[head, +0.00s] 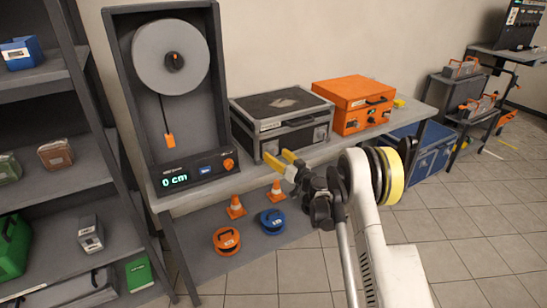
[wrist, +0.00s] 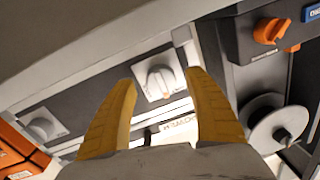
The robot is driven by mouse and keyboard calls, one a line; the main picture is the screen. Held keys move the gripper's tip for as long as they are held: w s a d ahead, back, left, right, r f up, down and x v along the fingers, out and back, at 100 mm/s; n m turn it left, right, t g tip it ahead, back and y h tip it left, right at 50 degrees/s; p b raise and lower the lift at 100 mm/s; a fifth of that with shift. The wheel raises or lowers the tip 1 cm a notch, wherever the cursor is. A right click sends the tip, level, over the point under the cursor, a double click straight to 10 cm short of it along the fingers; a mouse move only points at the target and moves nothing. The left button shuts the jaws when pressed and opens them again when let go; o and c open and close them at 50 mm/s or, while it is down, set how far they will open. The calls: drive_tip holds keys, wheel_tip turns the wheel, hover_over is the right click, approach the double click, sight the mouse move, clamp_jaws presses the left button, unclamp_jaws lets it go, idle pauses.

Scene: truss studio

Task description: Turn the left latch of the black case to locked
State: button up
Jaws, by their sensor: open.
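The black case (head: 283,104) stands on the grey bench, lid closed, with pale edges. In the wrist view its dark front panel (wrist: 100,103) runs slantwise and appears upside down. The left latch (wrist: 158,80), a pale round knob with a raised grip on a square plate, shows between my fingertips. I cannot tell its lock state. The other latch (wrist: 42,125) is at the left of the wrist view. My gripper (head: 277,156) has yellow fingers, open and empty, in front of the case's left front; contact with the latch cannot be told.
A measuring stand (head: 170,95) with a reel and a "0 cm" display (head: 174,180) is close on the left. An orange case (head: 352,98) stands to the right. Orange cones (head: 235,206) and reels (head: 227,240) sit on the lower shelf.

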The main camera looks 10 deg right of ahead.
drive_tip(key=shift+x, duration=1)
drive_tip(key=shift+r, duration=0.1)
drive_tip(key=c, duration=1.2)
drive_tip(key=shift+m, duration=0.3)
drive_tip(key=m, duration=0.3)
drive_tip(key=shift+s+m, duration=0.1)
drive_tip(key=shift+m, duration=0.3)
drive_tip(key=m, duration=0.4)
drive_tip(key=shift+a+m+t, duration=0.1)
drive_tip(key=shift+m+t, duration=0.3)
drive_tip(key=m, duration=0.4)
drive_tip(key=shift+r+m, duration=0.1)
drive_tip(key=shift+m, duration=0.2)
drive_tip(key=shift+a+m+h, duration=0.1)
drive_tip(key=shift+m+h, duration=0.4)
drive_tip(key=shift+m, duration=2)
